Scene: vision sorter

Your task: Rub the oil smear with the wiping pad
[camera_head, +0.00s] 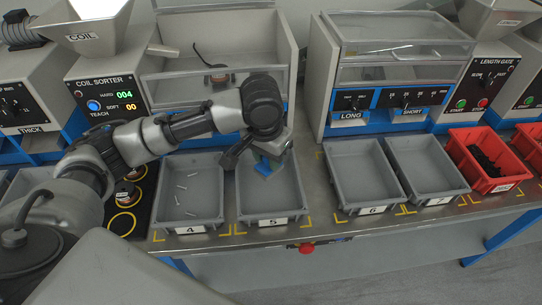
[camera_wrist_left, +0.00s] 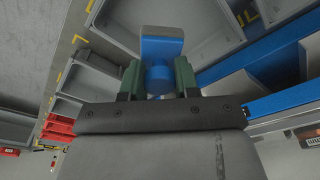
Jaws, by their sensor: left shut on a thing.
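My left gripper (camera_head: 262,158) is over the grey bin marked 5 (camera_head: 298,208). It is shut on the blue wiping pad (camera_head: 264,168), which is partly hidden by the gripper and wrist. In the left wrist view, the green fingers (camera_wrist_left: 158,80) grip the pad's round blue handle, and the pad's broad block (camera_wrist_left: 162,47) lies beyond them. I cannot tell whether the pad touches the bin floor. I cannot make out the oil smear in either view. My right gripper is not in view.
Grey bin 4 (camera_head: 163,212) holds several small light pieces. Grey bins 6 (camera_head: 344,206) and 7 (camera_head: 415,193) look empty. A red bin (camera_head: 500,180) holds dark pieces. The coil sorter (camera_head: 110,92) and a long/short sorter (camera_head: 390,98) stand behind. A red button (camera_head: 306,248) is on the table's front edge.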

